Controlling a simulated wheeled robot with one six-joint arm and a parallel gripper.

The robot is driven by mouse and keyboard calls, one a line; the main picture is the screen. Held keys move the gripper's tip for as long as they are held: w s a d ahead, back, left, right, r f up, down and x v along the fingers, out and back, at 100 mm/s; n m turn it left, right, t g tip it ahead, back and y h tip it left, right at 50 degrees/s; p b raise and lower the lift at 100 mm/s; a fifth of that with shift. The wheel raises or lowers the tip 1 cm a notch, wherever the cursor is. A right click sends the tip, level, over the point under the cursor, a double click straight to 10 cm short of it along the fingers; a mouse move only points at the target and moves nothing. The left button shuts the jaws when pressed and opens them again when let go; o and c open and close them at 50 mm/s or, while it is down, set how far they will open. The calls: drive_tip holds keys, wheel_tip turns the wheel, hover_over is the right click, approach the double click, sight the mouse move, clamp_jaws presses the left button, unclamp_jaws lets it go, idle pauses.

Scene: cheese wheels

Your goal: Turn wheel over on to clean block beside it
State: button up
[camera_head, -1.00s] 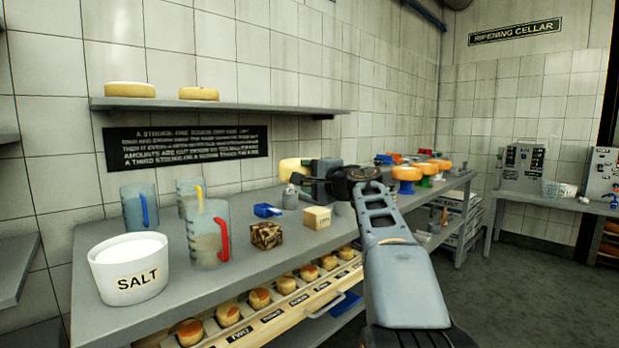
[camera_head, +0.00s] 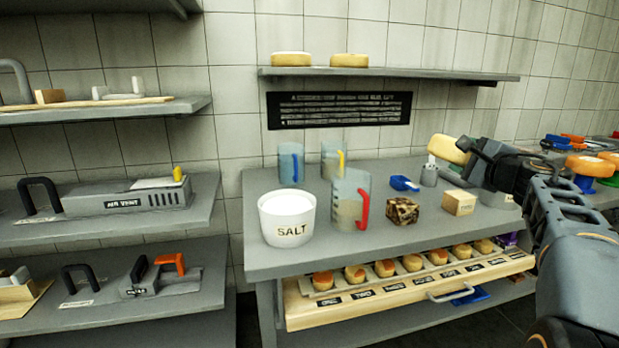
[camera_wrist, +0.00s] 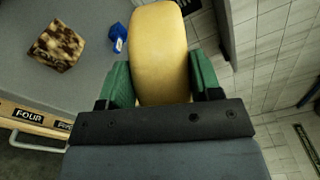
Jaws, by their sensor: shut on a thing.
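My gripper (camera_wrist: 160,80) is shut on a pale yellow cheese wheel (camera_wrist: 160,40), its green fingers pressing on either side. The wheel is held on edge, seen rim-on in the wrist view. In the head view the wheel (camera_head: 449,150) is tilted above the back right of the grey bench. A mottled brown block (camera_head: 403,211) and a clean pale block (camera_head: 460,203) stand on the bench in front of it. The mottled block also shows in the wrist view (camera_wrist: 57,45), left of the wheel. My wrist hides part of the bench's right end.
A white salt tub (camera_head: 287,220), clear jugs (camera_head: 350,205), a blue scoop (camera_head: 405,184) and a grey pot (camera_head: 429,175) crowd the bench. A drawer of small cheeses (camera_head: 411,287) projects below. Shelves stand at left.

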drive_tip(key=shift+r+m+p, duration=0.25)
drive_tip(key=shift+m+p, duration=0.05)
drive_tip(key=shift+f+b, duration=0.15)
drive_tip(key=shift+b, duration=0.25)
